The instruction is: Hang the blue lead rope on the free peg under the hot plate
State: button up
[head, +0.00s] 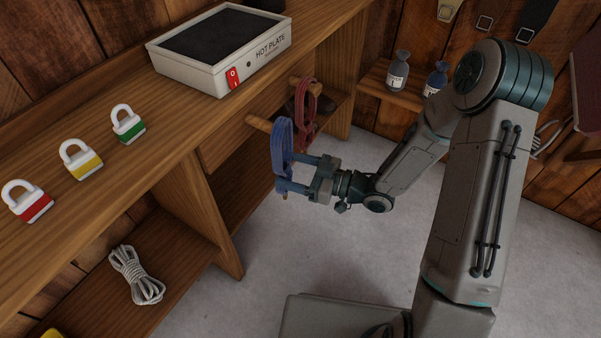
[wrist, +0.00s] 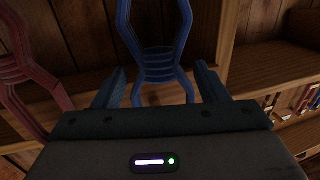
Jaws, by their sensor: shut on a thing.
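The blue lead rope (head: 283,145) is a coiled bundle hanging upright at the outer end of a wooden peg (head: 259,123) under the hot plate (head: 222,48). I cannot tell whether its loop is around the peg or just in front of it. My gripper (head: 286,173) is shut on the lower part of the blue rope, with one finger on each side. In the wrist view the blue rope (wrist: 155,62) stands between the fingers, its pinched middle flaring above and below. The peg is hidden there.
A red rope (head: 308,100) hangs on the neighbouring peg, close behind and right; it also shows at the left of the wrist view (wrist: 25,85). Padlocks (head: 80,160) stand on the bench top. A white rope coil (head: 136,275) lies on the lower shelf. Bottles (head: 397,72) stand beyond.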

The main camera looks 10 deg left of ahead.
jog(key=shift+w+a+f, duration=0.1)
jog(key=shift+w+a, duration=0.2)
jog(key=shift+a, duration=0.45)
jog(key=shift+w+a, duration=0.25)
jog(key=shift+a, duration=0.45)
jog(key=shift+w+a+f+b, duration=0.25)
jog(key=shift+a+f+b, duration=0.2)
jog(key=shift+a+b, duration=0.1)
jog(key=o, duration=1.5)
jog(key=shift+c, duration=0.2)
jog(key=shift+d, duration=0.1)
